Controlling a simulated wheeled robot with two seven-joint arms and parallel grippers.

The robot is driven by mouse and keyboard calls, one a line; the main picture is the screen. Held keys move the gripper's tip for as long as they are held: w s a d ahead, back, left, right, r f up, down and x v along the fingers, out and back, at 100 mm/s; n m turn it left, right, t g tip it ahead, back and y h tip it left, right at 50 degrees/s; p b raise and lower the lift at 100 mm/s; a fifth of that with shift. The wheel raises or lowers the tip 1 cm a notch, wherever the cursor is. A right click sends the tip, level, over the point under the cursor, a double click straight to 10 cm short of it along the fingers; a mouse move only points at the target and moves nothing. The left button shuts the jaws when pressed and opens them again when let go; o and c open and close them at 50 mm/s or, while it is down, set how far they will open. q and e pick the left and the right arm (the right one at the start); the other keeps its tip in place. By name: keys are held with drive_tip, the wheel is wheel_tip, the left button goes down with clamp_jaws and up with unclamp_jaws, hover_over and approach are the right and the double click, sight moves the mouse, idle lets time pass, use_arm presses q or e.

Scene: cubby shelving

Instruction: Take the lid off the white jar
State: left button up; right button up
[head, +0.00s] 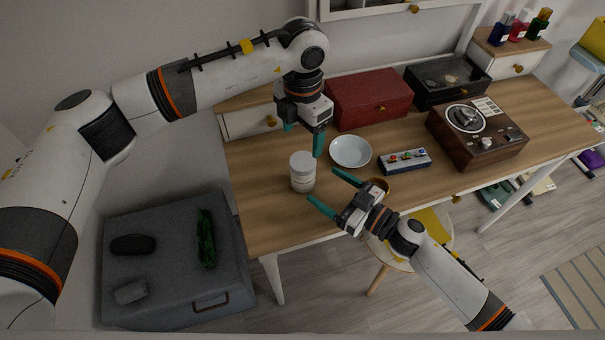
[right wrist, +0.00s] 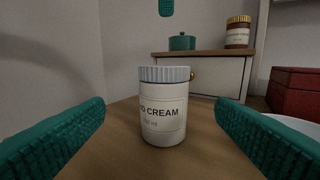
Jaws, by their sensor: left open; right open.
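The white jar (head: 303,180) stands upright on the wooden desk near its left end. Its ribbed lid (head: 302,159) is on top. In the right wrist view the jar (right wrist: 163,114) carries a label reading "CREAM", and the lid (right wrist: 166,74) sits on it. My left gripper (head: 303,140) is open, pointing down above and just behind the jar, apart from it. One of its green fingertips shows at the top of the right wrist view. My right gripper (head: 325,190) is open to the right of the jar; its fingers point toward the jar, one on each side in the wrist view, not touching.
A red box (head: 368,99), black case (head: 447,82) and turntable (head: 476,132) stand farther back and right. The desk front-left is clear.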

sight(313, 176)
use_arm(q)
drive_tip(key=shift+w+f, duration=0.2)
drive_tip(key=shift+w, duration=0.4)
use_arm(e)
drive_tip(key=x, duration=0.6)
drive_tip(key=shift+w+f, duration=0.15)
drive_tip(key=shift+w, duration=0.45)
use_arm(q)
drive_tip(key=shift+s+r, duration=0.1)
use_arm(e)
drive_tip(key=shift+w+a, duration=0.3)
drive_tip(key=shift+a, duration=0.1)
use_arm(q)
drive_tip(key=shift+s+d, duration=0.15)
drive_tip(key=shift+s, duration=0.1)
use_arm(e)
drive_tip(key=shift+s+a, duration=0.1)
drive_tip(key=shift+s, duration=0.1)
drive_tip(key=shift+c, duration=0.2)
